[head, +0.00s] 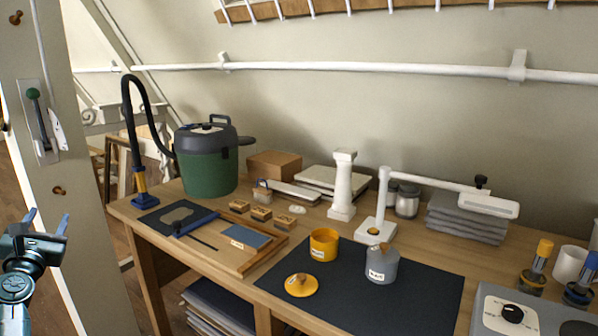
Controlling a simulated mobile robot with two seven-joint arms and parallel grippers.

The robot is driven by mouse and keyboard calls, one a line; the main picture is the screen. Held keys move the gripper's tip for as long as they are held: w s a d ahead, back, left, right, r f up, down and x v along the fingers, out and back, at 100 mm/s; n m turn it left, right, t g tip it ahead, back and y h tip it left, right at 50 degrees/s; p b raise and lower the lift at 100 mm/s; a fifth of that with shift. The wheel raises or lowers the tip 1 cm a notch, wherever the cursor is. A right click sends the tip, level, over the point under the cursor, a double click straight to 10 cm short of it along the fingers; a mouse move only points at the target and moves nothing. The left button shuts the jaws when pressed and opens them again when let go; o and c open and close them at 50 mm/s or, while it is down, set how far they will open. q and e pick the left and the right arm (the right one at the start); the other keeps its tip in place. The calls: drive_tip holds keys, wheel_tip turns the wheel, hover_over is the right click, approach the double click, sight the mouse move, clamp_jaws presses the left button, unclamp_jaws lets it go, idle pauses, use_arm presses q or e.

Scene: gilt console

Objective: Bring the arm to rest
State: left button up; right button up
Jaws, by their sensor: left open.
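My left gripper (45,224) is at the far left of the head view, in front of the pale post. Its two fingers stand apart and point up, with nothing between them. It is clear of the table and touches none of the things on it. My right gripper is not in the head view.
A wooden table (120,209) fills the middle and right. It bears a green vacuum canister (208,165), a wooden tray (262,262), a dark mat (425,300), a yellow pot (324,244), a grey pot (381,265) and a white lamp (385,195). A pale post (85,200) stands behind my gripper.

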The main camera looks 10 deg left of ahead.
use_arm(q)
drive_tip(key=s+a+r+m+y, duration=0.1)
drive_tip(key=s+a+r, duration=0.25)
drive_tip(key=r, duration=0.35)
drive_tip(key=w+d+f+m+g+h, duration=0.25)
drive_tip(key=d+f+m+h, duration=0.75)
drive_tip(key=d+f+m, duration=1.55)
drive_tip(key=s+d+f+m+g+h, duration=0.3)
drive_tip(key=s+d+f+m, duration=0.3)
drive_tip(key=s+d+m, duration=0.45)
drive_tip(key=s+d+f+m+g+h, duration=0.25)
drive_tip(key=s+d+f+m, duration=0.5)
drive_tip(key=s+d, duration=0.55)
drive_tip(key=w+d+r+n+p, duration=0.3)
drive_tip(key=d+n, duration=0.1)
drive_tip(key=d, duration=0.2)
drive_tip(key=shift+w+d+r+n+t+y+p, duration=0.15)
drive_tip(key=shift+d+r+n+t+y+p, duration=0.1)
drive_tip(key=shift+n+t+y+p, duration=0.15)
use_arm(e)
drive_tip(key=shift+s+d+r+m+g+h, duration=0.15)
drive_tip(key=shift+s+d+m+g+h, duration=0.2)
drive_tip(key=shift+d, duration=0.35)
